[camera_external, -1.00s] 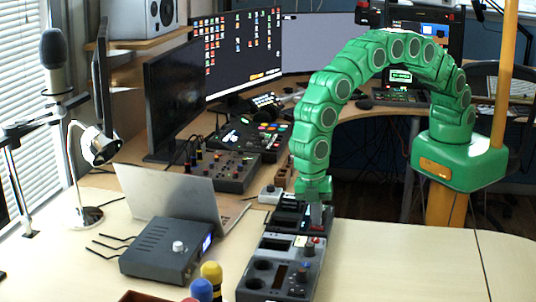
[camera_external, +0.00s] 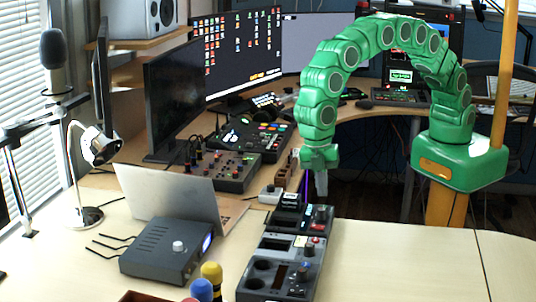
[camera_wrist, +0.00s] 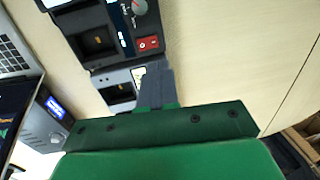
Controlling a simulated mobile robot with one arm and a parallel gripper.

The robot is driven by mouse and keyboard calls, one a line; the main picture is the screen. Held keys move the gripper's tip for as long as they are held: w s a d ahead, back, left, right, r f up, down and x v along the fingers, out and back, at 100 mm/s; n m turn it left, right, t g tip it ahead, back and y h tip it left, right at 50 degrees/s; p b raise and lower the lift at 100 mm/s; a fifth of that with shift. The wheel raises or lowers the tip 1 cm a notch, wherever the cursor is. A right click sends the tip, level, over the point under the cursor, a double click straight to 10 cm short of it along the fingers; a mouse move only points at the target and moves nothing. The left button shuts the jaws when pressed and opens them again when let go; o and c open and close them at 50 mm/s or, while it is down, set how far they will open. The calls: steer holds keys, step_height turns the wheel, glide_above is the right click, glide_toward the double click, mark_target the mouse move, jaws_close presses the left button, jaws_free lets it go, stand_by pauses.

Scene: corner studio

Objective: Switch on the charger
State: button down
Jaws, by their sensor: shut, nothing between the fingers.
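A dark unit with battery-like bays, which looks like the charger (camera_external: 288,217), stands on the light table. It also shows at the top of the wrist view (camera_wrist: 96,42), with a round knob and a red rocker switch (camera_wrist: 148,43) at its near right corner. I cannot tell which way the rocker is set. My gripper (camera_external: 321,192) is shut and empty, its grey fingers pointing down, above the charger's right side and apart from it. In the wrist view the fingers (camera_wrist: 157,84) appear just below the switch, over a paler unit (camera_wrist: 120,78).
The paler grey unit (camera_external: 263,285) with round holes stands directly in front of the charger. A laptop (camera_external: 168,195) and a grey box with a knob (camera_external: 160,252) are to the left. Blue and yellow capped items (camera_external: 211,272) stand at the front. The table (camera_external: 400,262) is clear on the right.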

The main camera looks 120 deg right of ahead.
steer(key=r, duration=0.5)
steer(key=shift+s+a, duration=0.2)
steer(key=shift+a, duration=0.05)
steer(key=shift+r, duration=0.1)
steer(key=s+d+r+m, duration=0.1)
steer(key=s+d+r, duration=0.2)
steer(key=s+r, duration=0.35)
steer(key=s+d+r+m, duration=0.2)
steer(key=s+d+r, duration=0.1)
steer(key=s, duration=0.7)
steer(key=s+d+r+m, duration=0.1)
steer(key=s+d+r, duration=0.25)
steer(key=s, duration=0.45)
steer(key=s+d+m, duration=0.2)
steer(key=s, duration=1.2)
steer(key=s+d+m+h, duration=0.1)
steer(key=s+d+m, duration=0.1)
steer(key=s, duration=1.3)
steer(key=shift+s+f+m+g, duration=0.15)
steer(key=shift+f+m+g, duration=0.05)
steer(key=shift+m+g, duration=0.25)
steer(key=shift+d, duration=0.1)
